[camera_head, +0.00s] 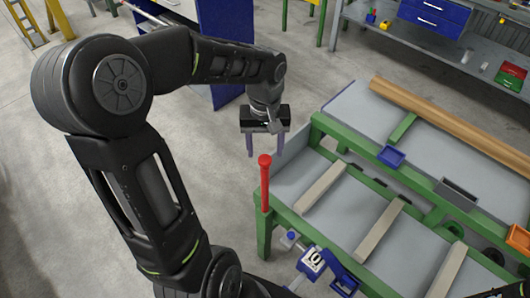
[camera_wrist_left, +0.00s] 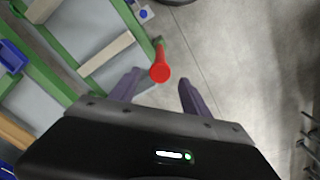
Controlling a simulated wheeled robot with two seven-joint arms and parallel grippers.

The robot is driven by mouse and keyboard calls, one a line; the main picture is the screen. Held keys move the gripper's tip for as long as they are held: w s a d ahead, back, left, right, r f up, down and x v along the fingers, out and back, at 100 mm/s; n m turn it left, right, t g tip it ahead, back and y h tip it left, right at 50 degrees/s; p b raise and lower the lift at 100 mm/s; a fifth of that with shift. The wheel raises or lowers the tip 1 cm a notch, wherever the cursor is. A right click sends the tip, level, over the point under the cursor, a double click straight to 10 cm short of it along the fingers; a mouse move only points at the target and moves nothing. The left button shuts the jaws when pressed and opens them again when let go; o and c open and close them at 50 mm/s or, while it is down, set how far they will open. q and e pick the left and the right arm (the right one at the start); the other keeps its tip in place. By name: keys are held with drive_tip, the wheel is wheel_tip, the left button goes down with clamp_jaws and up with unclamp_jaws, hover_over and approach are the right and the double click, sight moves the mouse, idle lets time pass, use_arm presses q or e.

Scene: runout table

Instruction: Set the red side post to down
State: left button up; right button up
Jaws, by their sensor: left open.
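The red side post (camera_head: 265,184) stands upright at the near left corner of the green-framed runout table (camera_head: 292,218), with a rounded knob on top. In the left wrist view the red post (camera_wrist_left: 160,72) is seen nearly end-on, ahead of and between the finger directions. My left gripper (camera_head: 265,153) is open and empty, with its fingers pointing down, above and just behind the post's top in the head view. The left wrist view shows its two purple-grey fingers (camera_wrist_left: 158,84) spread apart, not touching the post. My right gripper is not in view.
Wooden slats (camera_head: 380,230) lie across the table. A long wooden beam (camera_head: 450,122) lies along its back. A blue bin (camera_head: 391,156) and a grey bin (camera_head: 456,194) sit on the middle rail. A blue device (camera_head: 314,259) is at the front edge. Bare floor lies left of the table.

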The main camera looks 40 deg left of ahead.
sight(265, 159)
use_arm(q)
drive_tip(key=shift+f, duration=1.55)
drive_tip(key=shift+c, duration=0.4)
clamp_jaws()
